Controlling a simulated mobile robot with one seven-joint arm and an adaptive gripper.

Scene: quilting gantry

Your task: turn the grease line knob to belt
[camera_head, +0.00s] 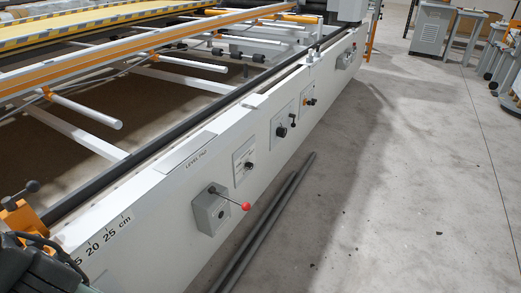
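Several small control plates sit along the side of the long white gantry rail (150,215). The nearest plate has a black round knob (250,166). The plate beyond it has a black knob (281,132) with a second dark knob or handle beside it. A farther plate has a small orange and dark control (309,102). The plates' lettering is too small to read, so I cannot tell which knob is the grease line one or where any knob points. My gripper does not show in this view.
A grey box (210,213) with a red-ball lever (245,206) juts from the rail nearer me. Dark pipes (268,225) lie on the floor along the rail. A dark cabled body fills the lower left corner. The concrete floor (400,190) at right is open.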

